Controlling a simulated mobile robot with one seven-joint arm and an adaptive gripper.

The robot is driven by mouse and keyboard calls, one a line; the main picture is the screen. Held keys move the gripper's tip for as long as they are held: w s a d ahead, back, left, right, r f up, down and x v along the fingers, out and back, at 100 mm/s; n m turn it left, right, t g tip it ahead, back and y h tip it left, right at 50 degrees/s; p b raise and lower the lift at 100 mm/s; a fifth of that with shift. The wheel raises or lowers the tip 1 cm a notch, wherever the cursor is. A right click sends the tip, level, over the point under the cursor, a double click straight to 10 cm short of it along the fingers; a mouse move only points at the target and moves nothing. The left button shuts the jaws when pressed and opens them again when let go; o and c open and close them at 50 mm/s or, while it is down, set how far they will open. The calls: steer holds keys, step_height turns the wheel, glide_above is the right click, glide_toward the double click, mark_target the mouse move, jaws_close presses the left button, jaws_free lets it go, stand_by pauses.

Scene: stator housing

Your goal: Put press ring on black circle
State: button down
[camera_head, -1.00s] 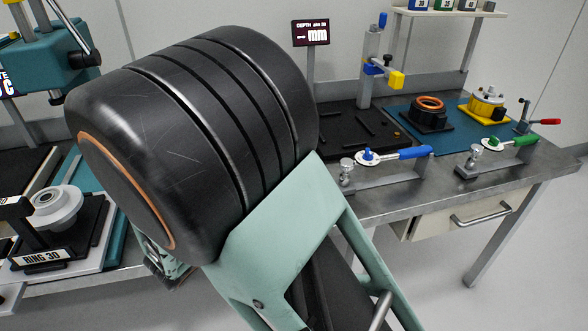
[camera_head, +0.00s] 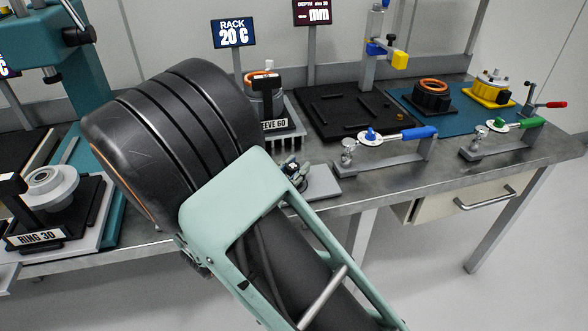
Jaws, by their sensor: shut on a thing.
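A pale round ring-shaped part (camera_head: 52,185) sits on a black stand labelled "RING 30" at the left. I cannot tell whether it is the press ring. I cannot pick out a plain black circle. A black round housing with a copper-coloured ring on top (camera_head: 432,97) stands on the blue mat (camera_head: 462,120) at the right. My large black arm joint and pale green link fill the left and middle of the view.
A yellow-based housing (camera_head: 490,90) stands beside the black one. Clamps with blue (camera_head: 418,132) and green handles (camera_head: 530,123) line the bench front. A black tray (camera_head: 345,112) and a "SLEEVE 60" stand (camera_head: 280,125) are near the middle. A teal press (camera_head: 75,95) stands left.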

steer(key=shift+f, duration=0.15)
steer(key=c, duration=2)
jaws_free()
steer(key=shift+r, duration=0.25)
steer(key=p+v, duration=0.1)
steer(key=v, duration=1.1)
steer(key=shift+f, duration=0.1)
